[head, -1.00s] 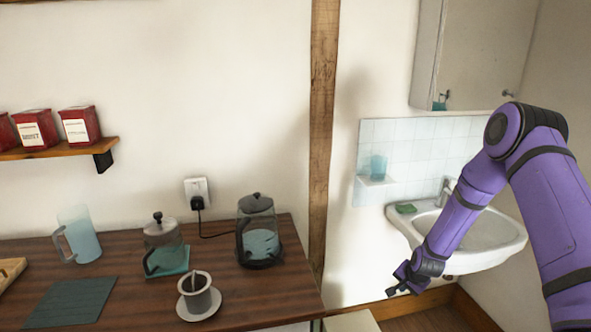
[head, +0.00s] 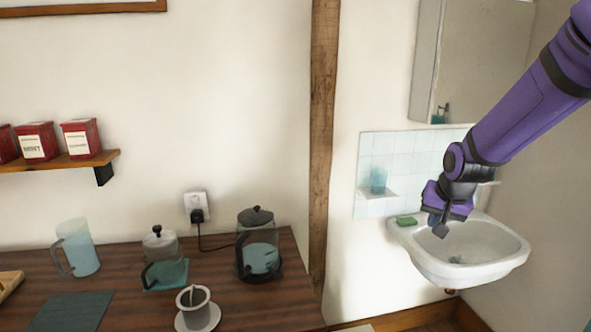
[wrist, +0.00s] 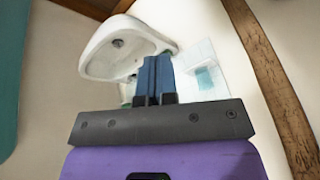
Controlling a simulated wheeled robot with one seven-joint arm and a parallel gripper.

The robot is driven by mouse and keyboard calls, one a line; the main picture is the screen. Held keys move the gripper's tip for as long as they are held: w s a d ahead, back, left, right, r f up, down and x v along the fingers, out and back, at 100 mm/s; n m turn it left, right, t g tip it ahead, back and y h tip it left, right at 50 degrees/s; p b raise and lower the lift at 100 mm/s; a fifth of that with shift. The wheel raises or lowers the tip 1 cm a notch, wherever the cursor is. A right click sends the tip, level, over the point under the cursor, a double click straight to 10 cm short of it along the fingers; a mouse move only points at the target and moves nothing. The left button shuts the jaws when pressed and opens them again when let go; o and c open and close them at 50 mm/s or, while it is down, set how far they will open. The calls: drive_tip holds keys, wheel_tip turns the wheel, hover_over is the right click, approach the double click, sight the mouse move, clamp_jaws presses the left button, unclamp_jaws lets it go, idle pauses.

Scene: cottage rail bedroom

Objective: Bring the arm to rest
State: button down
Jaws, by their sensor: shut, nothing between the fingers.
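My gripper (head: 437,228) is at the end of my purple arm at the right of the head view, in front of the white sink (head: 470,262). Its fingers point down and a little left, above the basin in the picture, with nothing held. In the wrist view the two blue-grey fingers (wrist: 153,78) are together and empty. The sink also shows beyond them at the upper left (wrist: 118,48). My arm hides part of the sink's back and the tiled wall.
The wooden counter (head: 115,280) at the left holds a kettle (head: 258,245), a glass pot (head: 162,258), a jug (head: 78,248) and a cup on a saucer (head: 196,308). A wooden post (head: 323,150) stands between counter and sink. A mirror cabinet (head: 480,60) hangs above the sink.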

drive_tip(key=s+r+n, duration=0.1)
drive_tip(key=s+r, duration=0.3)
drive_tip(key=s, duration=0.5)
drive_tip(key=s+a+r+n, duration=0.1)
drive_tip(key=s+r, duration=0.4)
drive_tip(key=s, duration=0.5)
drive_tip(key=s+a+r+n, duration=0.1)
drive_tip(key=s+r, duration=0.4)
drive_tip(key=s, duration=0.5)
drive_tip(key=shift+r+n, duration=0.25)
drive_tip(key=shift+n, duration=0.35)
drive_tip(key=shift+s, duration=0.1)
